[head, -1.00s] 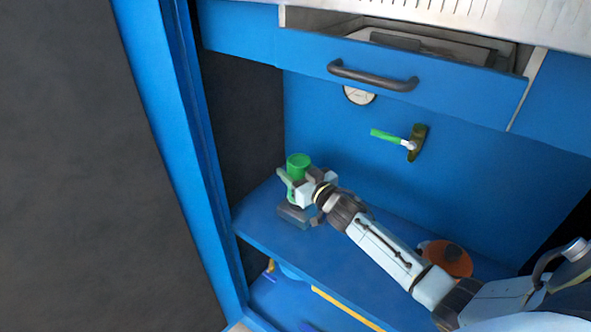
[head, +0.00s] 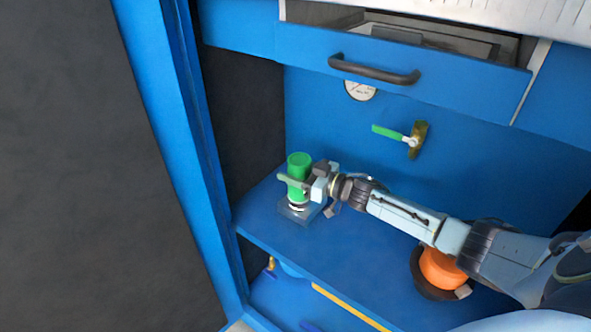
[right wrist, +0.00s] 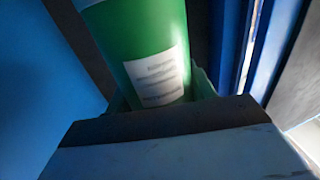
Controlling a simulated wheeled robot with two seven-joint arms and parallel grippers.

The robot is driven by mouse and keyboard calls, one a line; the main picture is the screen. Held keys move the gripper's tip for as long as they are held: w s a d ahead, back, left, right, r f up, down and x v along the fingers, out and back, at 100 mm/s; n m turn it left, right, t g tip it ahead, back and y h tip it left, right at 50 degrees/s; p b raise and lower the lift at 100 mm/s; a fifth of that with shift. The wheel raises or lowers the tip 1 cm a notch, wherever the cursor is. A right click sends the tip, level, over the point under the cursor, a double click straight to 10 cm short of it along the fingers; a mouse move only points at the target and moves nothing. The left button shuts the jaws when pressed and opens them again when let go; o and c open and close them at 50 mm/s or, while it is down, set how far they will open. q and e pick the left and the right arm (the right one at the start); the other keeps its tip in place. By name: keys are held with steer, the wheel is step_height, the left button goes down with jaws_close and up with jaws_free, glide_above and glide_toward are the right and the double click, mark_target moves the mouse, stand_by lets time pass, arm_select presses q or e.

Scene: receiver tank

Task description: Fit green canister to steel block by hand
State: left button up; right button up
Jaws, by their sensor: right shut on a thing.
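The green canister (head: 299,162) stands upright at the left end of the blue shelf in the head view. My right gripper (head: 293,184) is shut around its side. In the right wrist view the canister (right wrist: 145,50) fills the space between the fingers, with a white label facing the camera. The steel block (head: 297,212) lies on the shelf directly below the canister. The canister's lower end is at the block's top; I cannot tell whether it is seated. My left gripper is not in view.
The blue shelf (head: 262,230) is bare between the block and an orange round object with a dark rim (head: 440,268). An open drawer (head: 440,85) hangs above. A gauge (head: 360,90) and a green-handled valve (head: 390,133) are on the back wall. A blue post (head: 185,150) stands left.

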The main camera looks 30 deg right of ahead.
steer(key=n+g+y, duration=0.2)
steer(key=y, duration=0.1)
steer(key=shift+a+r+n, duration=0.15)
steer(key=shift+n, duration=0.15)
steer(key=shift+s+a+g+y, duration=0.1)
steer(key=shift+s+g+y, duration=0.05)
steer(key=shift+g+y, duration=0.35)
steer(key=shift+s, duration=0.2)
steer(key=shift+f, duration=0.4)
stand_by(0.4)
